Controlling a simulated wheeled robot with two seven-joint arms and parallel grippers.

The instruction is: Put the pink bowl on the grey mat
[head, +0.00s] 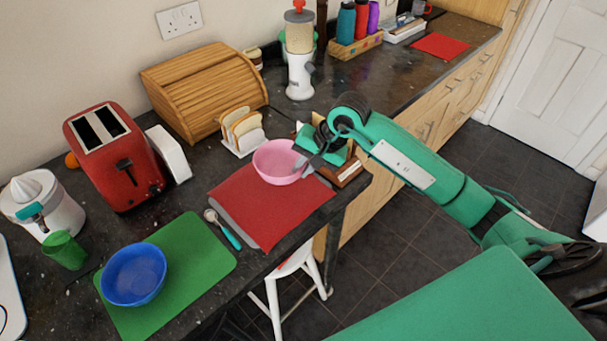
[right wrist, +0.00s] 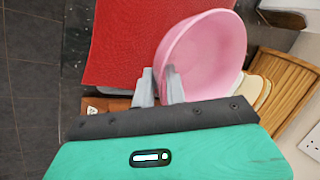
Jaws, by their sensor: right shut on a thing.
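The pink bowl (head: 278,163) is at the back edge of the red mat in the head view. My right gripper (head: 306,164) is shut on its rim from the right, and the right wrist view shows the bowl (right wrist: 205,55) with its rim between the fingertips (right wrist: 163,85). I cannot tell whether the bowl touches the surface below. A grey mat (head: 226,223) shows only as a thin strip along the left edge of the red mat (head: 265,212), which covers the rest. My left gripper is not in view.
A blue bowl (head: 134,275) stands on a green mat (head: 205,262), with a teal-handled spoon (head: 224,230) beside it. A toast rack (head: 241,131), bread bin (head: 204,90) and red toaster (head: 116,157) stand behind. A wooden-based object (head: 349,172) is near the gripper. The red mat's front is clear.

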